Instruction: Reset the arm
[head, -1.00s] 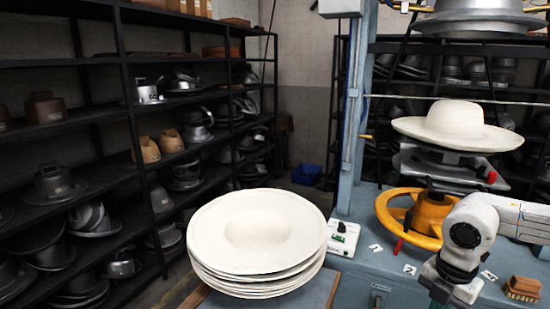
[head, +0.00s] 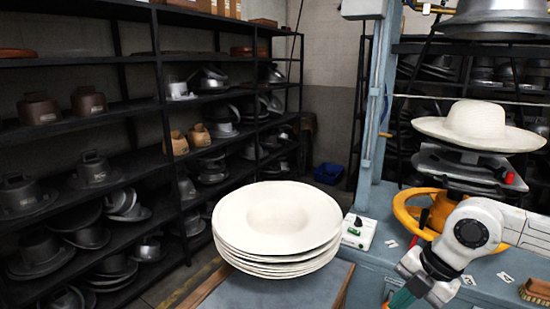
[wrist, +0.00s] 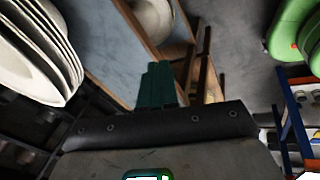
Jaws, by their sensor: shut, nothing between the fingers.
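My gripper is at the bottom right of the head view, where only its green part (head: 402,299) shows below the white and grey arm. In the wrist view its green fingers (wrist: 157,85) are together, with nothing between them. They point over the edge of a wood-framed table and touch nothing that I can see. The arm is folded in front of the blue press bench (head: 375,262). A stack of cream hat blanks (head: 280,222) lies left of the gripper in the head view. It also shows at the upper left of the wrist view (wrist: 40,45).
A cream hat (head: 478,127) sits on the press above a yellow handwheel (head: 420,212). A brush (head: 536,291) and a small control box (head: 358,232) lie on the bench. Black shelves with metal moulds (head: 95,170) line the left. Grey floor (wrist: 235,75) is open in the wrist view.

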